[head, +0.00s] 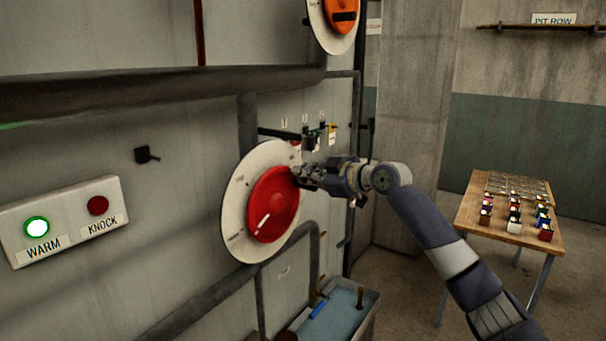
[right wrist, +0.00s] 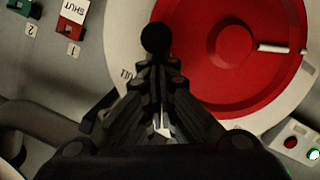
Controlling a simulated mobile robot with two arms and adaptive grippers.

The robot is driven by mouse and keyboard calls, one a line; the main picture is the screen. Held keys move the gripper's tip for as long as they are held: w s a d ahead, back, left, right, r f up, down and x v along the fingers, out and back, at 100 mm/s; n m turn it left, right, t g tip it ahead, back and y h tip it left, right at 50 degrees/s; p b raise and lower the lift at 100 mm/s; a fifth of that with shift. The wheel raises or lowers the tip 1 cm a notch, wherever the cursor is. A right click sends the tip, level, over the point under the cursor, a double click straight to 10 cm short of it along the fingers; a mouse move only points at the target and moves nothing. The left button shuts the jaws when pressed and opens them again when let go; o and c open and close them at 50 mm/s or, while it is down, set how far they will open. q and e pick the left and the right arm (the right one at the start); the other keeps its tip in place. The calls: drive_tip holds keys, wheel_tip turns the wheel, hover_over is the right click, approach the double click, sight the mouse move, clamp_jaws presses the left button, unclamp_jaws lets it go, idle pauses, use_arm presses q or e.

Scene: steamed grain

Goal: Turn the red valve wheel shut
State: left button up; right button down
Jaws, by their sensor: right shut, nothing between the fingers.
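The red valve wheel (head: 273,205) is mounted on a round pale plate (head: 236,208) on the grey wall, with a white bar on its face. It also shows in the right wrist view (right wrist: 215,75), with the white bar (right wrist: 282,48) at its right. My right gripper (head: 298,174) is shut and empty at the wheel's upper right edge. In the right wrist view its fingers (right wrist: 157,75) point at a black round knob (right wrist: 155,38) by the wheel's edge. I cannot tell whether they touch it. My left gripper is not in view.
A panel (head: 65,219) with a lit green WARM button and a red KNOCK button is at left. Pipes run above and below the wheel. A red tag (right wrist: 70,38) by a SHUT label is near the plate. A tank (head: 340,310) and table (head: 480,210) stand right.

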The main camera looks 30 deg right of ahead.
sight(310, 187)
drive_tip(key=shift+w+d+f+m+g+y, duration=0.15)
drive_tip(key=shift+d+f+m+y, duration=0.1)
drive_tip(key=shift+d+f+m, duration=0.25)
drive_tip(key=shift+w+d+f+m+g+y, duration=0.15)
drive_tip(key=shift+d+f+m+y, duration=0.1)
drive_tip(key=shift+f+m, duration=0.4)
drive_tip(key=shift+w+d+f+m+y+b, duration=0.15)
drive_tip(key=shift+d+f+m+b, duration=0.1)
drive_tip(key=shift+f+m, duration=0.3)
drive_tip(key=shift+w+d+f+m+y+b, duration=0.15)
drive_tip(key=shift+d+f+m, duration=0.1)
drive_tip(key=shift+f+m, duration=0.3)
drive_tip(key=f+m, duration=0.1)
drive_tip(key=f+m+y+b, duration=0.1)
drive_tip(key=f+m, duration=0.1)
drive_tip(key=shift+d+f+m+g+b, duration=0.15)
drive_tip(key=shift+d+m+g+b, duration=0.15)
drive_tip(key=shift+b, duration=0.1)
drive_tip(key=shift+a+f+m+y+b, duration=0.2)
drive_tip(key=shift+f+m+y+b, duration=0.5)
drive_tip(key=shift+f+m, duration=0.4)
drive_tip(key=shift+s, duration=0.1)
drive_tip(key=shift+r, duration=0.1)
